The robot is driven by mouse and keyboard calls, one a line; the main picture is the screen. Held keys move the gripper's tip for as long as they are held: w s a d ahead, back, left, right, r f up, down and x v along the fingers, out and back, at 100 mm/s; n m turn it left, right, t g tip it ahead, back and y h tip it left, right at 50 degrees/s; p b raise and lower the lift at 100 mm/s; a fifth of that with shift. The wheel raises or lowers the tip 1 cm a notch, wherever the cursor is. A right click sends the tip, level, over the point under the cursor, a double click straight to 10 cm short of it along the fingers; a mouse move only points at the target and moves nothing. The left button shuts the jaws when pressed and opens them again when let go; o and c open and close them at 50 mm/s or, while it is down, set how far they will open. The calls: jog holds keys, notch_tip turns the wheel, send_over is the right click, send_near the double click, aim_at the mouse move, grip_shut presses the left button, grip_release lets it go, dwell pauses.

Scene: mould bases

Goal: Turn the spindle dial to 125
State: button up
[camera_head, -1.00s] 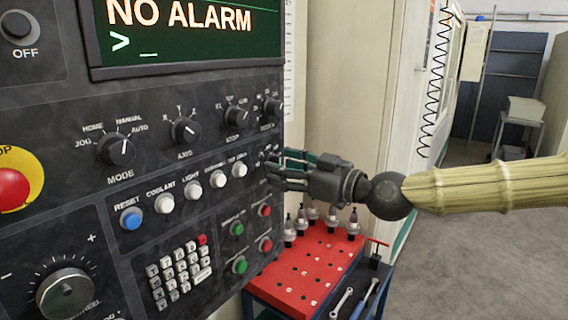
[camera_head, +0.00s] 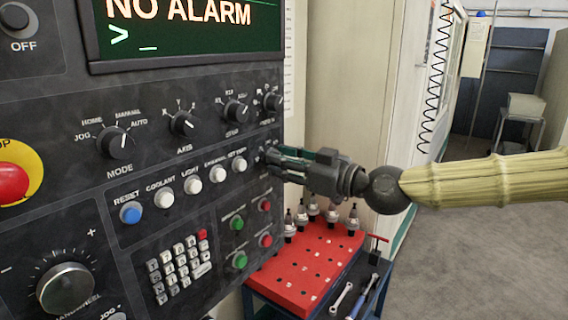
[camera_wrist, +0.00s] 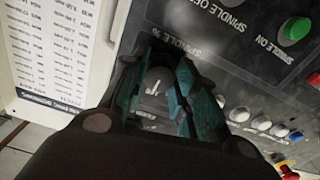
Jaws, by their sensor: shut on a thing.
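The spindle dial (camera_wrist: 154,86) shows in the wrist view as a dark knob with a white pointer line, under the "SPINDLE %" lettering. The picture there is upside down, and the scale numbers around the dial are mostly hidden by the fingers. My gripper (camera_wrist: 166,84) has its teal-padded fingers on both sides of the dial and is shut on it. In the head view my gripper (camera_head: 277,160) reaches the right edge of the panel from the right and hides most of the dial. I cannot read the dial's value.
The dark control panel (camera_head: 140,255) carries other knobs, a row of push buttons (camera_head: 192,185) and a keypad (camera_head: 178,270). A red tool cart (camera_head: 300,270) with tool holders stands below my gripper. The floor to the right is clear.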

jog(key=m+b, duration=0.2)
jog(key=shift+f+m, duration=0.15)
jog(key=shift+m, duration=0.15)
jog(key=shift+m+b, duration=1.35)
jog(key=shift+m, duration=0.95)
jog(key=shift+r, duration=0.2)
jog(key=o, duration=1)
jog(key=shift+s+d, duration=0.1)
jog(key=shift+v, duration=5.9)
jog(key=shift+f, duration=0.1)
